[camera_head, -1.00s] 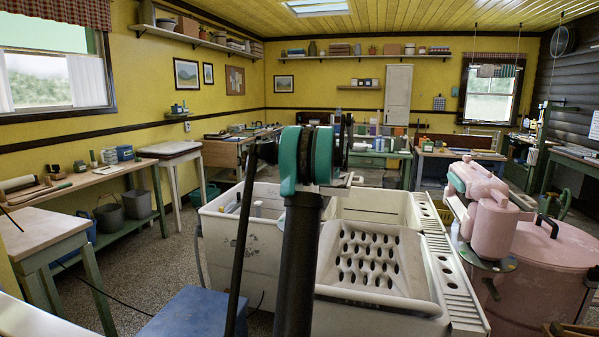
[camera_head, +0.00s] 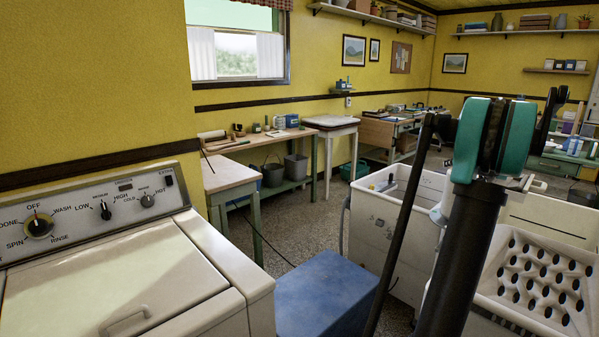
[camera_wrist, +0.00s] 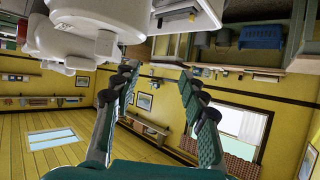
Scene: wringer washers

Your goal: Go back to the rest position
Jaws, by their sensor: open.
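My gripper (camera_wrist: 157,74) shows in the wrist view with its two fingers spread apart and nothing between them. The room appears upside down there, with the yellow ceiling and skylight at lower left. A white machine with rounded parts (camera_wrist: 90,35) is at the upper left, beyond the fingers. In the head view my raised arm, a dark tube with a teal joint, stands right of centre. My gripper's fingers cannot be made out clearly in that view.
A white washer with dials (camera_head: 120,270) fills the lower left. A blue box (camera_head: 325,295) stands beside it, left of a white tub (camera_head: 395,225) and a perforated washboard panel (camera_head: 545,280). A wooden table (camera_head: 230,175) is behind. Speckled floor shows between them.

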